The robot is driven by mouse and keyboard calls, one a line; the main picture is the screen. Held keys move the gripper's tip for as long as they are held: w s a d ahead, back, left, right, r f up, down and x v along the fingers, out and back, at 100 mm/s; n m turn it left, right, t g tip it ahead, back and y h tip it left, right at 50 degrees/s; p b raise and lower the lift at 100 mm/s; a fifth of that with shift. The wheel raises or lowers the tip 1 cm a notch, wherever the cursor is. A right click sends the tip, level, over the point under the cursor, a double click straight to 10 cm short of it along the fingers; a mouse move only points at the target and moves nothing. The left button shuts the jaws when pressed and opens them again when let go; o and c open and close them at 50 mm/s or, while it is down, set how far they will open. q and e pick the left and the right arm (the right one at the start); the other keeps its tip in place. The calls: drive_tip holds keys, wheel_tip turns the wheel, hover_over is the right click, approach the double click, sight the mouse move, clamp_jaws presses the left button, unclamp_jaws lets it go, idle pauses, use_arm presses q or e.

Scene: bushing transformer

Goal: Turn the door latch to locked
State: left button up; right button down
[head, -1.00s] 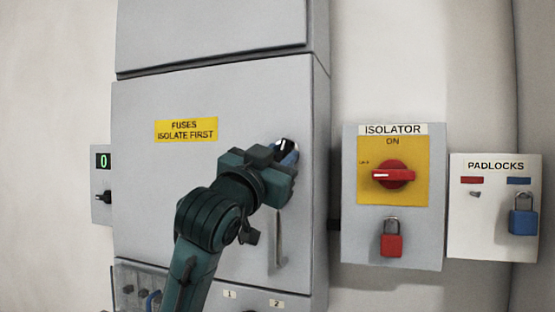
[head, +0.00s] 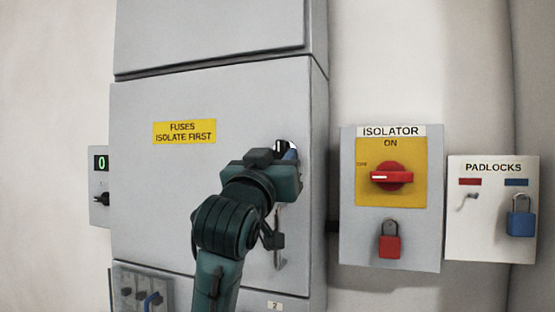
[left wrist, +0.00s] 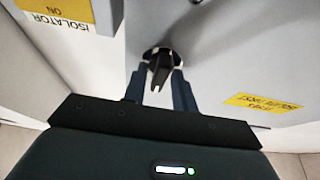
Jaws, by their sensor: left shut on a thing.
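The door latch is a dark knob on a round pale plate on the right side of the grey cabinet door (head: 150,200). In the head view the latch (head: 281,146) shows only in part above my left gripper (head: 288,154), whose wrist covers the rest. In the left wrist view the dark latch (left wrist: 159,70) stands between the two fingers of the left gripper (left wrist: 158,82), which is shut on it. The latch's exact angle is hard to tell. My right gripper is in neither view.
A door handle (head: 279,240) hangs below the latch, partly behind my arm. Right of the cabinet are the isolator box (head: 350,225) with its red switch (head: 391,177) and red padlock (head: 389,246), and the padlocks board (head: 470,240) with a blue padlock (head: 521,222).

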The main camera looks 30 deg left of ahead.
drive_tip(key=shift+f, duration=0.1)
use_arm(q)
drive_tip(key=o, duration=0.6)
drive_tip(key=shift+o, duration=0.2)
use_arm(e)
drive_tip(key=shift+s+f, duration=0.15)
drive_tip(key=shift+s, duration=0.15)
